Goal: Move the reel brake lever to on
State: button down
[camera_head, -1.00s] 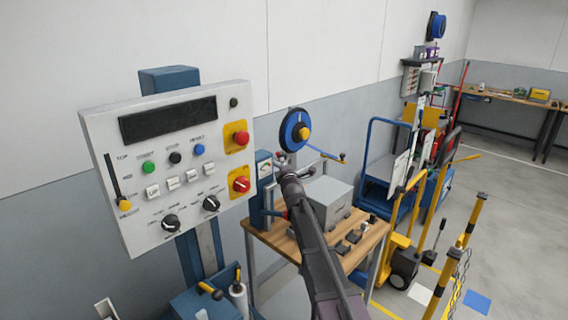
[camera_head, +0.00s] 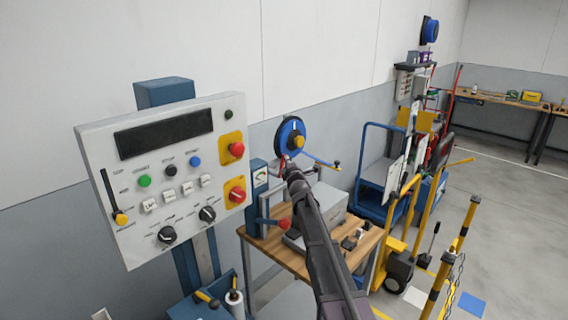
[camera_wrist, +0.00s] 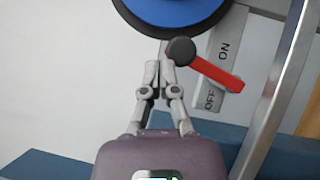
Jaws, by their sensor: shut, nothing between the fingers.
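The reel brake lever (camera_wrist: 218,74) is a red bar with a dark round end (camera_wrist: 181,51) in the wrist view. It lies across a grey plate (camera_wrist: 229,27) marked ON and OFF, with the bar between the two words. The blue reel (camera_wrist: 178,10) is just above it. My gripper (camera_wrist: 160,66) is shut and empty, its fingertips just below and left of the dark end; I cannot tell whether they touch it. In the head view my gripper (camera_head: 288,168) is below the wall reel (camera_head: 291,138), and the lever is mostly hidden.
A control panel (camera_head: 165,170) with buttons and knobs stands at left. A wooden table (camera_head: 275,252) with a grey box and a gauge unit (camera_head: 260,180) is below my arm. A blue cart (camera_head: 378,170) and yellow posts (camera_head: 455,255) stand at right.

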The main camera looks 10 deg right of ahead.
jog(key=shift+s, duration=0.15)
jog(key=s+a+r+p, duration=0.1)
jog(key=s+r+p, duration=0.3)
jog(key=s, duration=0.8)
dwell(0.3)
jog(key=shift+s, duration=0.1)
